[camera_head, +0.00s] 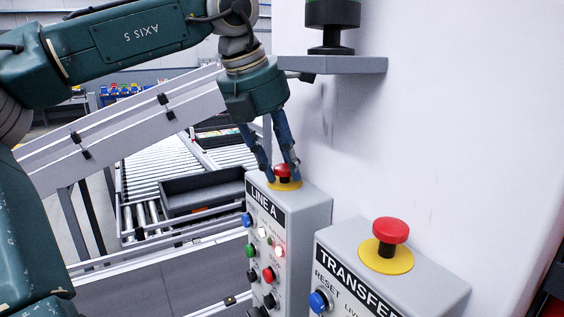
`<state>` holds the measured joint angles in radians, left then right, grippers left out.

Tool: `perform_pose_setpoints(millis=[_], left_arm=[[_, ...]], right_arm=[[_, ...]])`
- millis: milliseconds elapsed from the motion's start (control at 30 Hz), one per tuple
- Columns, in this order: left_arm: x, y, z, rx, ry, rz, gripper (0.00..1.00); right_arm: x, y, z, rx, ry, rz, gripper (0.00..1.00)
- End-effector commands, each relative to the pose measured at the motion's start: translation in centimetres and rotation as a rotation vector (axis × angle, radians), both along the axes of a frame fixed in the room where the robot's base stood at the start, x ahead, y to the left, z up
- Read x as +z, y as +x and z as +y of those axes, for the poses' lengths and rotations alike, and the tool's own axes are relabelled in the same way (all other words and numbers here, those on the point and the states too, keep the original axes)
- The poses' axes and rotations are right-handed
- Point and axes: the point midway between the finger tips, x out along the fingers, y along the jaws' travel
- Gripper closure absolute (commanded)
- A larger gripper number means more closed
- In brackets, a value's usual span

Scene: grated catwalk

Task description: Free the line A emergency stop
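The line A emergency stop (283,171) is a red mushroom button on a yellow disc, on top of the grey box labelled LINE A (313,208). My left gripper (281,175) points down at it from above, with its two blue fingers apart, one on each side of the red button. I cannot tell whether the fingers touch the button; they partly hide it. My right gripper is not in view.
A second red emergency stop (390,231) stands on the TRANSFER box (440,290) to the right. A grey shelf (345,65) with a dark green-topped device juts from the white wall above. A roller conveyor (140,200) carrying a grey tray (205,192) lies behind, left.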

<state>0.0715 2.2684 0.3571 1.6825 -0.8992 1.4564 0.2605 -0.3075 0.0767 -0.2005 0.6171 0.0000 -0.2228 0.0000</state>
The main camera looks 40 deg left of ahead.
Motion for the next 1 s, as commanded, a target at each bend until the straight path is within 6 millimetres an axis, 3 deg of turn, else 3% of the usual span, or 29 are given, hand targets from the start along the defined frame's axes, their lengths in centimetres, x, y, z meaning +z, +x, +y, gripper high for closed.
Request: perform_pose_setpoints(millis=[133, 400, 433, 467, 767, 1000], left_arm=[[1.9, 0.0, 0.0, 0.001, 0.002, -0.004, 0.95], [2.0, 0.1, 0.0, 0.0, 0.002, -0.012, 0.95], [2.0, 0.2, 0.0, 0.001, 0.002, -0.013, 0.65], [2.1, 0.2, 0.0, 0.0, 0.001, -0.013, 0.61], [2.0, 0.0, 0.0, 0.001, 0.002, -0.006, 0.61], [5.1, -1.2, 0.1, 0.003, 0.002, -0.01, 0.61]], right_arm=[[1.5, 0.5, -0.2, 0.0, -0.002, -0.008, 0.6], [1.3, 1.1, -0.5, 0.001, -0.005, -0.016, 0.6], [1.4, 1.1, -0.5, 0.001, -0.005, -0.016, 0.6], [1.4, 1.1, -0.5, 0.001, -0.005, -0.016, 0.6], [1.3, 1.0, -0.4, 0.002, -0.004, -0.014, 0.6], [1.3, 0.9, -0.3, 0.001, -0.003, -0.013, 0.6]])
